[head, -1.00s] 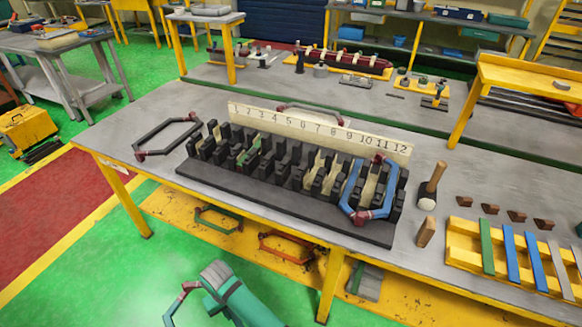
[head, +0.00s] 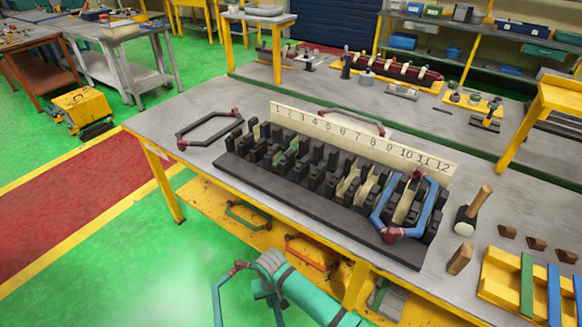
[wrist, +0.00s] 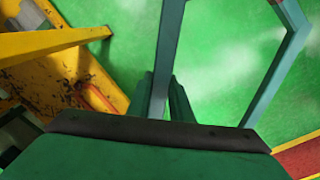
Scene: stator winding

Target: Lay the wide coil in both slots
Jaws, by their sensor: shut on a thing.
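My gripper (head: 246,270) is shut on a teal, angular coil (head: 216,304) with dark red ends. It holds the coil over the green floor, in front of the bench. The held coil also shows in the wrist view (wrist: 168,50), with one side between my fingers; its lower part is cut off in the head view. The black slotted stator block (head: 310,205) stands on the bench, with a number board (head: 350,135) marked 1 to 12 behind it. A blue coil (head: 378,205) lies at its right end, around numbers 10 to 12. A green piece sits near the left end.
A grey coil (head: 208,114) lies on the bench left of the block. Another dark coil lies behind the board. A mallet (head: 470,212), wooden blocks and a yellow rack (head: 500,275) are at right. Green (head: 248,216) and orange coils lie on the yellow lower shelf.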

